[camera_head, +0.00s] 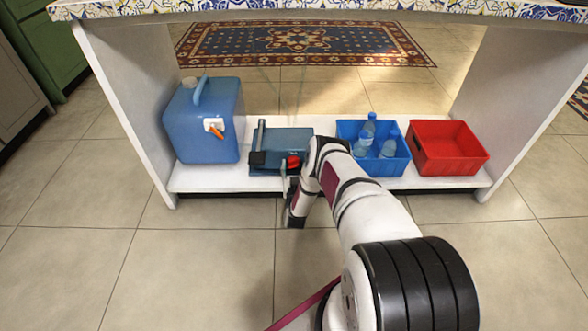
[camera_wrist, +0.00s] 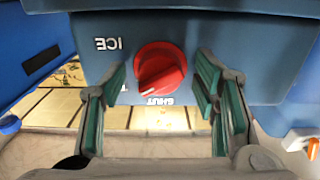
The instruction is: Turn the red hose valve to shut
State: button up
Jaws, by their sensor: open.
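The red valve knob (camera_wrist: 160,68) sits on the front of a blue box (camera_wrist: 240,75). Its pale pointer mark faces lower left in the wrist view, near the upside-down word SHUT (camera_wrist: 157,101) but not squarely at it. The word ICE (camera_wrist: 108,43) is at upper left, and another label beside the left finger is mostly hidden. My gripper (camera_wrist: 160,84) is open, one finger on each side of the knob, with gaps visible. In the head view the knob (camera_head: 293,162) shows beside my wrist, which partly hides the gripper.
On the low white shelf (camera_head: 215,182) stand a blue jug with an orange tap (camera_head: 203,120) at left, a blue crate with bottles (camera_head: 395,163) and a red crate (camera_head: 448,148) at right. The tiled tabletop (camera_head: 300,8) overhangs. The floor in front is clear.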

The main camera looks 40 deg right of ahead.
jog(key=c, duration=1.2)
jog(key=shift+o, duration=0.2)
jog(key=n, duration=0.5)
jog(key=shift+r+n, duration=0.1)
jog(key=shift+n, duration=0.2)
jog(key=n, duration=0.6)
jog(key=shift+d+n, duration=0.1)
jog(key=shift+n, duration=0.2)
